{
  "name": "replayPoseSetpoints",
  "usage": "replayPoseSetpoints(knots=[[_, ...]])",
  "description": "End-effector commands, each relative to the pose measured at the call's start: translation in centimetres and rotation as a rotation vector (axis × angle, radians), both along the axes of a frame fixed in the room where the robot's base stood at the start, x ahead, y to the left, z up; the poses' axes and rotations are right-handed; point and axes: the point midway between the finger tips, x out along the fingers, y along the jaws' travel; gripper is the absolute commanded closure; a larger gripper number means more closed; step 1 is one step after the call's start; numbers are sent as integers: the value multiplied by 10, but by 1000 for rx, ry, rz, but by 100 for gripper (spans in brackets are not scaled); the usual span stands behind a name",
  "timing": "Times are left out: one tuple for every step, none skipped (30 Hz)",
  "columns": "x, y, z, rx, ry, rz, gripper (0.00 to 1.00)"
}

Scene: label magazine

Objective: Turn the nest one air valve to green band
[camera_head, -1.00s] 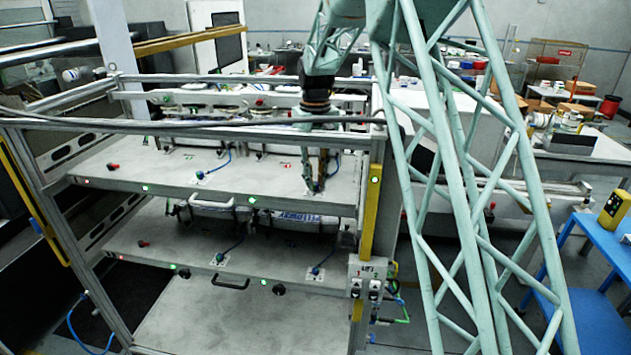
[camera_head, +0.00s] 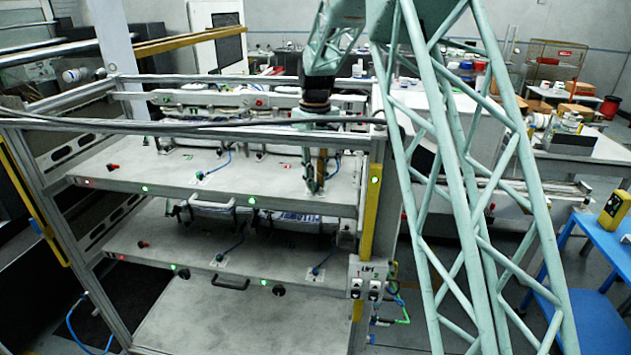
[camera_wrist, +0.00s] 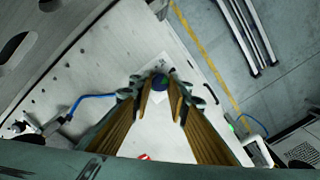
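The knob's band position cannot be read clearly.
Blue air hoses (camera_wrist: 95,97) run close by on the shelf. A yellow post (camera_head: 371,215) and a frame rail (camera_head: 200,125) stand near my gripper. Another valve (camera_head: 201,175) sits to the left. A lower shelf (camera_head: 150,250) lies beneath.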

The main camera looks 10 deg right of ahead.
Motion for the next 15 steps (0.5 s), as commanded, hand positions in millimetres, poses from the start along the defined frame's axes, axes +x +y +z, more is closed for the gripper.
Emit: replayPoseSetpoints(knots=[[0, 0, 1, 0, -1, 0, 79], [0, 0, 1, 0, -1, 0, 76], [0, 0, 1, 0, -1, 0, 73], [0, 0, 0, 0, -1, 0, 71], [0, 0, 0, 0, -1, 0, 71], [0, 0, 0, 0, 0, 0, 71], [0, 0, 0, 0, 0, 0, 71], [0, 0, 0, 0, 0, -1, 71], [0, 0, 0, 0, 0, -1, 71], [0, 0, 0, 0, 0, -1, 71], [0, 0, 0, 0, 0, -1, 71], [0, 0, 0, 0, 0, -1, 71], [0, 0, 0, 0, 0, -1, 71], [0, 0, 1, 0, 0, -1, 71], [0, 0, 1, 0, 0, -1, 71]])
